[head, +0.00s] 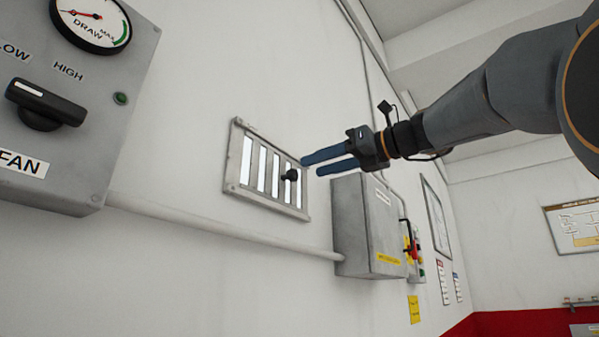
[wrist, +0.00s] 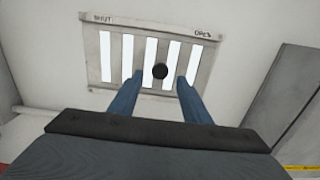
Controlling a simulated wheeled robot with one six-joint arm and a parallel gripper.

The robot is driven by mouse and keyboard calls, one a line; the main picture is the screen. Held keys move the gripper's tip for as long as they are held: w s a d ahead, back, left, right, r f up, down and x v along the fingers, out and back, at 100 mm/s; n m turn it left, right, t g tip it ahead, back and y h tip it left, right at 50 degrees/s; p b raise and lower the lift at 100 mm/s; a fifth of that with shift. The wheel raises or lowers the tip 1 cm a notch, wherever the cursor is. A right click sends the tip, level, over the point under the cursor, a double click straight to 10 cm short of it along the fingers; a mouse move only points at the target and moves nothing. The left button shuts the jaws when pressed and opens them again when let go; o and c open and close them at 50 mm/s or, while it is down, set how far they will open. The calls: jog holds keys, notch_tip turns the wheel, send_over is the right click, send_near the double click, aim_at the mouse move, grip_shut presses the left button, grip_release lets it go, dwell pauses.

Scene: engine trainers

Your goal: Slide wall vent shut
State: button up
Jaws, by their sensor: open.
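The wall vent (head: 238,188) is a grey metal frame with several bright vertical slots on the white wall. It also shows in the wrist view (wrist: 91,45), with SHUT marked at its upper left and OPEN at its upper right. A black knob (head: 291,174) sticks out of the vent right of its middle; in the wrist view the knob (wrist: 160,72) appears between my fingertips. The slots show bright, so they stand open. My gripper (head: 311,165) has two blue fingers, apart and empty, pointing at the vent's right part. Whether the fingers reach around the knob I cannot tell.
A grey box (head: 360,230) is mounted on the wall right of the vent, below my gripper. A fan control panel (head: 75,100) is on the wall at the left. A pipe (head: 215,225) runs along the wall beneath the vent.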

aim_at(295, 173)
jog(key=p+x, duration=0.2)
jog(key=x, duration=0.4)
jog(key=shift+w+a, duration=0.1)
jog(key=shift+a, duration=0.05)
jog(key=shift+f, duration=0.1)
grip_shut()
